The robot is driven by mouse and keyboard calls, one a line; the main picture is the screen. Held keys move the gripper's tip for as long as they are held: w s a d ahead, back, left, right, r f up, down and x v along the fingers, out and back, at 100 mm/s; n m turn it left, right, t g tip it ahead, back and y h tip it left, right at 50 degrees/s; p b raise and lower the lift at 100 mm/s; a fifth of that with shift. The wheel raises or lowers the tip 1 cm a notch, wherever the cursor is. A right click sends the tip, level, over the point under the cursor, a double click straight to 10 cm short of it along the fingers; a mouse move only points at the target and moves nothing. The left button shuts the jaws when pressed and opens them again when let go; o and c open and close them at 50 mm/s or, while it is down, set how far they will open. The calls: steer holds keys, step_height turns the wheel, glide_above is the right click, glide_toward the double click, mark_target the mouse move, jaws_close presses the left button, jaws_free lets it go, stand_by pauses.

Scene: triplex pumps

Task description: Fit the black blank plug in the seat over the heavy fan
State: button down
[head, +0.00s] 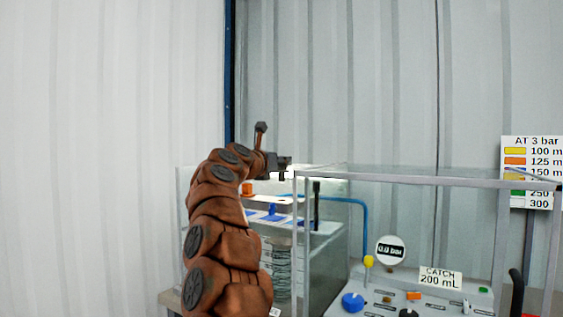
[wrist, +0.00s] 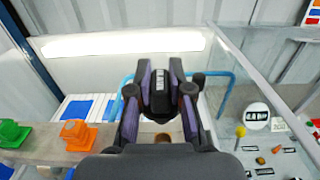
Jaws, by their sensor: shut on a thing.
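My gripper (wrist: 160,88) is shut on a black block-like piece (wrist: 159,100) with a pale mark on its face, which looks like the black blank plug. It is held between the two fingers, above a grey-brown bar (wrist: 45,138). The heavy fan cannot be identified.
An orange plug (wrist: 76,132) and a green plug (wrist: 12,133) stand on the bar to the left. A glass enclosure with a grey frame (head: 430,181) stands to the right, over a panel with a gauge (head: 390,250) and knobs. A blue hose (head: 350,203) runs behind.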

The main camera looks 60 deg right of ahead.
mark_target(280, 176)
steer(key=shift+f+b, duration=1.85)
steer(key=shift+f, duration=0.4)
steer(key=shift+f+b, duration=1.55)
steer(key=shift+f, duration=0.3)
stand_by(0.5)
steer(key=c, duration=1)
jaws_free()
steer(key=shift+a, duration=0.1)
steer(key=shift+s+a, duration=0.15)
steer(key=shift+a, duration=2.8)
steer(key=shift+s+a, duration=0.15)
steer(key=shift+a, duration=2.8)
